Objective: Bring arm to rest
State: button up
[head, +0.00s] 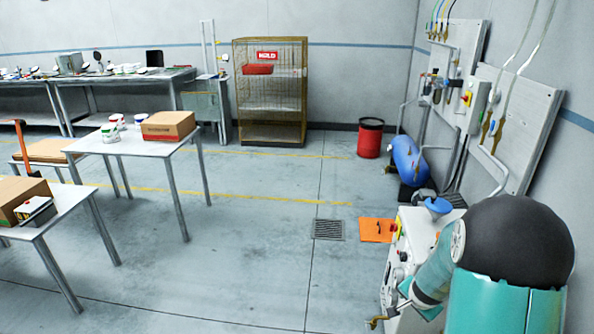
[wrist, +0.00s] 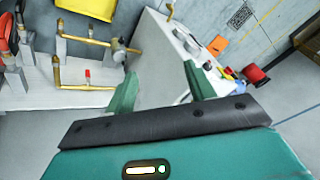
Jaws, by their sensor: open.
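My gripper (wrist: 161,86) is in the wrist view, with its two teal fingers spread apart. No object shows held between them. Beyond the fingers is a white machine (wrist: 188,55) with knobs on its side. My teal arm (head: 432,275) with a black rounded joint fills the lower right of the head view, over the white machine (head: 397,262). The fingertips cannot be made out clearly in the head view.
Brass pipes (wrist: 88,40) on white panels lie left of my gripper. A blue tank (head: 408,160), red drum (head: 370,138) and orange mat (head: 376,230) stand farther off. Tables with boxes (head: 168,125) are on the left. The middle floor is clear.

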jog(key=s+a+r+n+y, duration=0.1)
jog(key=s+a+r+n, duration=0.2)
jog(key=a+r, duration=0.45)
jog(key=s+a+r+n+y, duration=0.1)
jog(key=s+a+r+n, duration=0.3)
jog(key=r, duration=0.7)
jog(key=s+a+r+n, duration=0.2)
jog(key=s+a+r, duration=0.1)
jog(key=s, duration=0.5)
jog(key=s+a+r+n, duration=0.2)
jog(key=s+a+r, duration=0.2)
jog(key=s, duration=0.5)
notch_tip(320, 180, up, 2)
jog(key=shift+a+r+n, duration=0.1)
jog(key=shift+a+n, duration=0.15)
jog(key=shift+n, duration=0.05)
